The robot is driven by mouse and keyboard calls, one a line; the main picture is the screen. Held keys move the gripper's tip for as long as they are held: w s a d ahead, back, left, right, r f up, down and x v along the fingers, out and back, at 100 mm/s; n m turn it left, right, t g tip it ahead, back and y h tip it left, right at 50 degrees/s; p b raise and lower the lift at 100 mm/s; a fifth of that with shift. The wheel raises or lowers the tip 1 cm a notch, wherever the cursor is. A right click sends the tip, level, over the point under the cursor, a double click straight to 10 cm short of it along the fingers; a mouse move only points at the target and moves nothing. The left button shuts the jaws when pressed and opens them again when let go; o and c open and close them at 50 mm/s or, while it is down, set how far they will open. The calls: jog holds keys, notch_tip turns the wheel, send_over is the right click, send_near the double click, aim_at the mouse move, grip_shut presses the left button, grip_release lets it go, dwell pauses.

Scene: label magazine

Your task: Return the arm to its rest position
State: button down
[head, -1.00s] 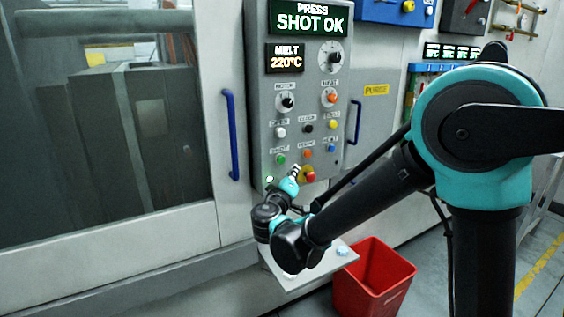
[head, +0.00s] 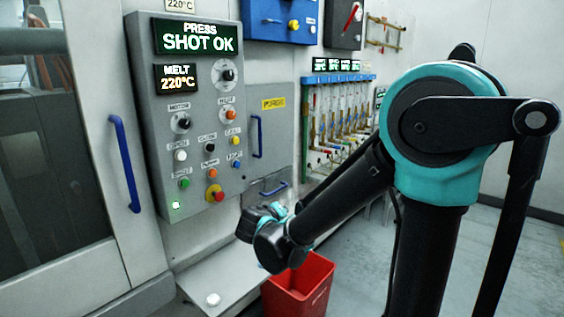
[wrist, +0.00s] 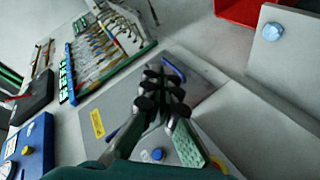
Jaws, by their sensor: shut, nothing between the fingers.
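My gripper (wrist: 162,95) is shut and empty, its dark fingertips together in the middle of the wrist view. In the head view my arm is folded down and forward, its wrist in front of the machine's lower front, right of the press panel (head: 185,110) and above the red bin. The fingers are hidden or too small to make out there. The gripper appears clear of the panel; a blue button (wrist: 158,154) shows beyond the fingers in the wrist view.
A red bin (head: 318,290) stands on the floor below my wrist. A pale shelf (head: 240,275) beside it holds a small whitish piece (head: 212,299). Blue handles (head: 125,165) stick out from the machine. A rack of gauges (head: 340,110) is behind my arm. Floor at right is open.

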jog(key=s+d+f+m+g, duration=0.2)
jog(key=s+d+f+g, duration=0.15)
jog(key=d, duration=0.65)
jog(key=s+d+f+m+g+y, duration=0.2)
jog(key=s+d+f, duration=0.2)
jog(key=s, duration=0.5)
jog(key=s+d+f+m+g+y, duration=0.2)
jog(key=s+d+f+g, duration=0.1)
jog(key=s+d+f, duration=0.2)
jog(key=s+f, duration=0.2)
jog(key=s, duration=0.1)
jog(key=shift+s+d+f, duration=0.15)
jog(key=shift+s+f, duration=0.1)
jog(key=shift+s, duration=0.1)
dwell(0.9)
